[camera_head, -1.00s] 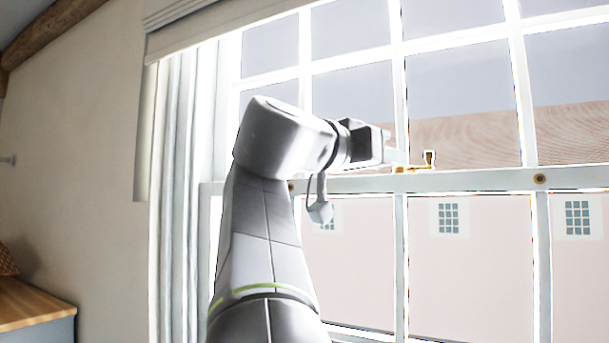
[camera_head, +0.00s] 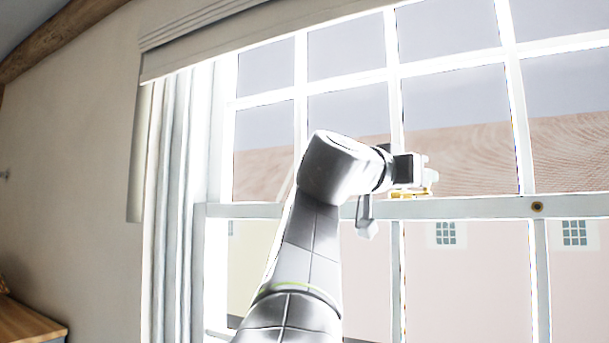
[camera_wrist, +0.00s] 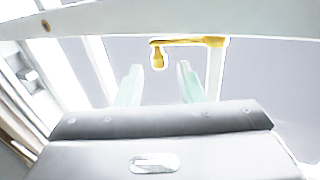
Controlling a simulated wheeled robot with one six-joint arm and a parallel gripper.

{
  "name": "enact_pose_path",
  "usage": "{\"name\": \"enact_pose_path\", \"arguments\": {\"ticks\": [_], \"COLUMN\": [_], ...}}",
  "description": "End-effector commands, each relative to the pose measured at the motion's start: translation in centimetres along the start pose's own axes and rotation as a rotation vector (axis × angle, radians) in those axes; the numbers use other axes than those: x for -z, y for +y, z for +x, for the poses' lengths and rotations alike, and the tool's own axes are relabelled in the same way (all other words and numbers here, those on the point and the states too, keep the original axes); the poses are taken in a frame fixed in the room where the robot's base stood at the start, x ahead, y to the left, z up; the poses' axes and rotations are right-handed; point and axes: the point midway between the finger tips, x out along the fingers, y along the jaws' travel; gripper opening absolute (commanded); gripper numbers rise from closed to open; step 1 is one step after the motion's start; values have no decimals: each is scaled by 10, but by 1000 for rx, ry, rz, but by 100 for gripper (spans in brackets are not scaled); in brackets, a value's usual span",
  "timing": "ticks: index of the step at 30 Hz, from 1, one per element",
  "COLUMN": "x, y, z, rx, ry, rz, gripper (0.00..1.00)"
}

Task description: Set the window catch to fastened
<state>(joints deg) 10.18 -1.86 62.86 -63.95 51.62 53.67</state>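The brass window catch (camera_head: 424,192) sits on the meeting rail (camera_head: 470,208) of the sash window, partly hidden behind my gripper (camera_head: 422,173) in the head view. In the wrist view the catch (camera_wrist: 188,43) shows as a brass arm along the rail with a knob at its left end. The knob lies in line with the gap between the two pale fingers of my gripper (camera_wrist: 160,82). The fingers are apart with nothing between them. I cannot tell whether either finger touches the catch.
A round brass fitting (camera_head: 537,207) sits on the rail to the right. A pale curtain (camera_head: 172,190) hangs at the window's left, under a blind (camera_head: 230,35). A wooden-topped piece of furniture (camera_head: 28,322) stands at the lower left.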

Motion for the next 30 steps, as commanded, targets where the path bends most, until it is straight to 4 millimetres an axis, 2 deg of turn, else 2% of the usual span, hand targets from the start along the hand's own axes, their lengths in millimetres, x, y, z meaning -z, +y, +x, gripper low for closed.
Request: {"name": "enact_pose_path", "arguments": {"ticks": [4, 9, 20, 25, 30], "x": [2, 1, 0, 0, 0], "y": [1, 1, 0, 0, 0], "z": [21, 35, 39, 39, 39], "rx": [-4, -2, 0, 0, 3], "ry": [-1, 0, 0, 0, 0], "rz": [-1, 1, 1, 0, 0], "gripper": [35, 35, 35, 2, 0]}}
